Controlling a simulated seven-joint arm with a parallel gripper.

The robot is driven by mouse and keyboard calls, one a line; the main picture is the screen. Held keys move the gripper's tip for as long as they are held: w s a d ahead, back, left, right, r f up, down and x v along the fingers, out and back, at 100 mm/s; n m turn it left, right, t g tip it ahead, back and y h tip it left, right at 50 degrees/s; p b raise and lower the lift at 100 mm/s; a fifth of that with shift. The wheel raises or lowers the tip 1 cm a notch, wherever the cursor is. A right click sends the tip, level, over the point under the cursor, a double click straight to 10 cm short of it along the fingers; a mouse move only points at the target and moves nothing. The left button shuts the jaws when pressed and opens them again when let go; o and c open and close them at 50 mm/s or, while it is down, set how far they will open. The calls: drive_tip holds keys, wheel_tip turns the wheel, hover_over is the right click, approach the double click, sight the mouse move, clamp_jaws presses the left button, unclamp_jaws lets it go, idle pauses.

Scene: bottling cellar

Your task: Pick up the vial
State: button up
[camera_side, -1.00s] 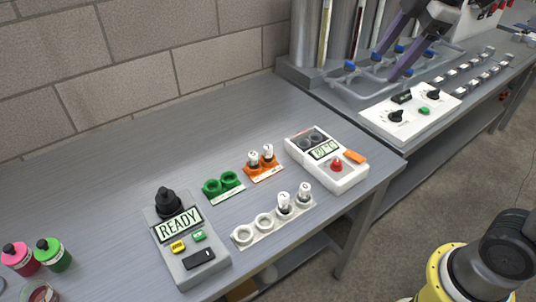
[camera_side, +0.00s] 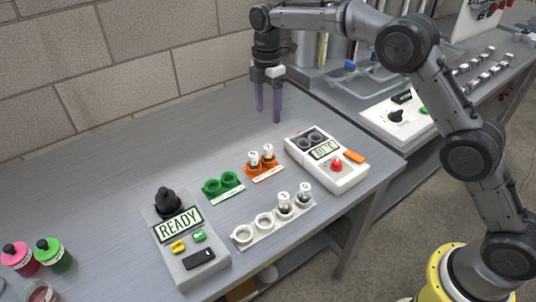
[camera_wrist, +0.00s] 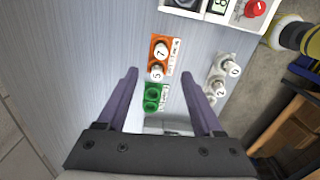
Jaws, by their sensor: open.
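Several white-capped vials are in view. Two stand upright in the orange rack (camera_side: 264,175), a left vial (camera_side: 253,159) and a right vial (camera_side: 268,152). In the wrist view their caps read 7 (camera_wrist: 161,50) and 5 (camera_wrist: 157,70). Two more stand in the white rack (camera_side: 258,238), a left vial (camera_side: 284,201) and a right vial (camera_side: 305,190); their caps read 2 (camera_wrist: 219,88) and 0 (camera_wrist: 234,70). My gripper (camera_side: 268,114) points down with purple fingers apart and empty. It hangs above the bench, behind the racks, touching none of the vials.
The green rack (camera_side: 223,185) shows empty rings. A READY device (camera_side: 186,255) with a black knob stands front left, and a white temperature device (camera_side: 345,180) stands right of the orange rack. Pink (camera_side: 20,258) and green (camera_side: 53,256) bottles stand far left. The bench (camera_side: 120,170) behind is clear.

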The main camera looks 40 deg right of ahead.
sight(268, 147)
drive_tip(key=f, duration=1.3)
drive_tip(key=shift+s+a+f, duration=0.2)
drive_tip(key=shift+s+f, duration=0.05)
drive_tip(key=shift+f, duration=0.15)
clamp_jaws()
